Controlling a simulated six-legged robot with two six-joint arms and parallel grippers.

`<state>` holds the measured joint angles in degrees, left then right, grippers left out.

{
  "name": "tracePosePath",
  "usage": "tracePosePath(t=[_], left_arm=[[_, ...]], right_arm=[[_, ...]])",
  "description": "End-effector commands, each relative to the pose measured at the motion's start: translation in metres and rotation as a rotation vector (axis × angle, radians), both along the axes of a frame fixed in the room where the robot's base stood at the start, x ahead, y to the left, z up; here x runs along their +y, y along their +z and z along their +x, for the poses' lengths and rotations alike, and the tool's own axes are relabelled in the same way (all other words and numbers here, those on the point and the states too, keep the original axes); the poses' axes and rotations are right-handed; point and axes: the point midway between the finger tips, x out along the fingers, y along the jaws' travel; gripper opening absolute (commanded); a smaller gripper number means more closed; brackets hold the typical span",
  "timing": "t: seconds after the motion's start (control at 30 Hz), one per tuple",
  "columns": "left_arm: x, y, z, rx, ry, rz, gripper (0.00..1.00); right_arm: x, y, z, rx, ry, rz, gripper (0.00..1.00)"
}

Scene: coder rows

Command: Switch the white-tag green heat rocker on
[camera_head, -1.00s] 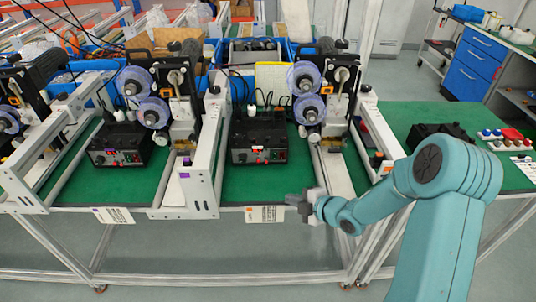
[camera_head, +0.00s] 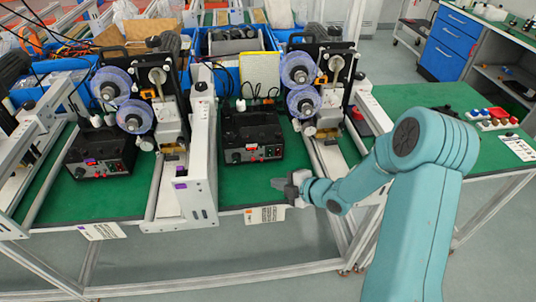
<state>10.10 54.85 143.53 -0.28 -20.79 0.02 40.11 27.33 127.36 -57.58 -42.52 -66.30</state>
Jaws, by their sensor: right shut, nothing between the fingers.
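A black control box (camera_head: 250,131) stands on the green bench top between two machines. A small white tag (camera_head: 253,147) is on its front face. Tiny red and green spots show right of the tag, too small to tell a rocker's position. A second black box (camera_head: 102,150) at the left has a purple tag on its front. My right gripper (camera_head: 283,186) is shut and empty, in front of and slightly right of the white-tag box, apart from it, near the bench's front edge. My left gripper is not in view.
A pale metal frame (camera_head: 203,150) rises left of the white-tag box. A machine with purple spools (camera_head: 301,87) stands behind it at the right. Paper labels (camera_head: 264,214) hang on the bench's front edge. Coloured buttons (camera_head: 490,118) lie on the green top at the far right.

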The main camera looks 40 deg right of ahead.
Motion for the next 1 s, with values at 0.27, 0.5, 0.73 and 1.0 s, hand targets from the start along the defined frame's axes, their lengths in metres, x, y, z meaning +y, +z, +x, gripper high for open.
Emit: tracePosePath(t=[0.27,0.5,0.73,1.0], left_arm=[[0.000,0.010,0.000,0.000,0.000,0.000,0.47],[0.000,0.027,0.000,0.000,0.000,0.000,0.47],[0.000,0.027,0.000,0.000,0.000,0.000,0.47],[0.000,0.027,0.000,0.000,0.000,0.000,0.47]], right_arm=[[-0.007,0.002,0.016,-0.001,0.000,-0.001,0.00],[-0.023,-0.001,0.049,-0.001,0.001,0.000,0.00],[-0.035,-0.006,0.074,-0.001,0.001,0.000,0.00],[-0.041,-0.007,0.082,-0.001,0.000,0.000,0.00]])
